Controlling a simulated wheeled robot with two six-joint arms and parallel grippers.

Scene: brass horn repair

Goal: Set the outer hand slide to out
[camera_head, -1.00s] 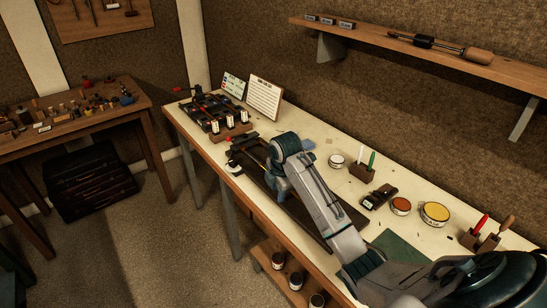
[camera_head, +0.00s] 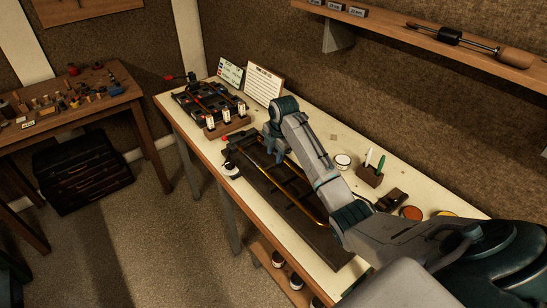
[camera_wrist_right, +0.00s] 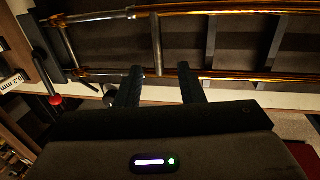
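The brass hand slide (camera_head: 296,183) lies lengthwise in a long dark tray (camera_head: 318,236) on the bench. In the right wrist view its two parallel brass tubes (camera_wrist_right: 240,10) run across the top, joined by a cross brace (camera_wrist_right: 157,45). My right gripper (camera_head: 273,150) is over the far end of the tray. In the right wrist view its two dark fingers (camera_wrist_right: 160,82) are apart, with the brace just beyond the gap between them. I see nothing held. I cannot tell whether the fingertips touch the nearer tube. My left gripper is not in view.
A block with small labelled bottles (camera_head: 226,122) and a dark parts tray (camera_head: 200,100) stand beyond the slide. Two cards (camera_head: 262,85) stand behind them. A white tin (camera_head: 342,161) and a block with a green-handled tool (camera_head: 371,172) are to the right. A shelf (camera_head: 470,45) hangs above.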

